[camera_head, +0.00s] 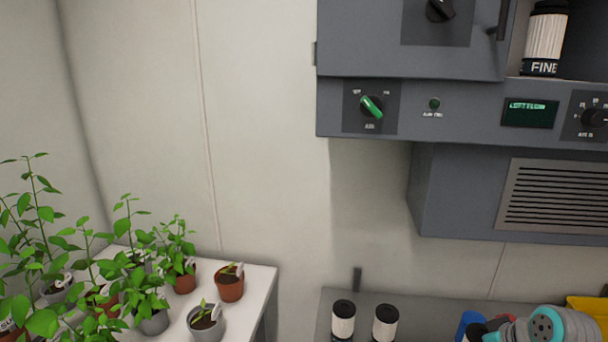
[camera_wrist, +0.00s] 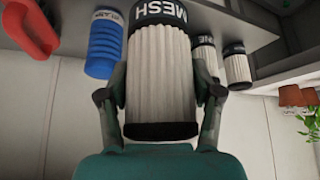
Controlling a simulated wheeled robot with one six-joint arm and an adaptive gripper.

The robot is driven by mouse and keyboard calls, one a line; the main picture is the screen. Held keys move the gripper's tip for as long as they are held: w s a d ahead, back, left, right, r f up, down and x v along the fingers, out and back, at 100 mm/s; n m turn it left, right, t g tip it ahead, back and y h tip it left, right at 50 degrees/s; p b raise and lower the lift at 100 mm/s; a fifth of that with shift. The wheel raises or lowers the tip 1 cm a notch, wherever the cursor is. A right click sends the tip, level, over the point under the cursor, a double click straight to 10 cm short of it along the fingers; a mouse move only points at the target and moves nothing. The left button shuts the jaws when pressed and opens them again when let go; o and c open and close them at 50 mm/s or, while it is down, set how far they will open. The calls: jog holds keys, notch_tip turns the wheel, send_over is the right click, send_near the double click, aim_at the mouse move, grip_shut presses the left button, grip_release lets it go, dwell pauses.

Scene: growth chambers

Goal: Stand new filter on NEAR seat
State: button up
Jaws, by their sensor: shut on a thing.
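A white pleated filter with dark ends and the label MESH (camera_wrist: 160,75) is between the fingers of my gripper (camera_wrist: 161,95) in the wrist view, where the label reads upside down. My gripper is shut on it. I cannot tell whether its end touches the bench. In the head view my teal and grey wrist (camera_head: 555,326) is at the bottom right. Another filter, marked FINE (camera_head: 544,38), stands upright in the open compartment of the grey cabinet at the top right. I cannot make out a separate near seat.
Two more filters (camera_head: 343,320) (camera_head: 385,322) stand on the grey bench (camera_head: 435,308). A blue cylinder (camera_wrist: 103,48) and a red object (camera_wrist: 32,28) are close by in the wrist view. The cabinet door (camera_head: 400,40) is at upper centre. Potted plants (camera_head: 150,310) stand on a white table at left.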

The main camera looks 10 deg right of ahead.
jog(key=w+a+f+m, duration=0.1)
jog(key=w+a+f, duration=0.2)
jog(key=a+f, duration=2.05)
jog(key=s+f, duration=0.5)
jog(key=f, duration=0.2)
jog(key=shift+s+f+h, duration=0.25)
jog(key=shift+f+h, duration=0.05)
jog(key=shift+f, duration=0.05)
jog(key=shift+a, duration=0.1)
jog(key=shift+a, duration=0.1)
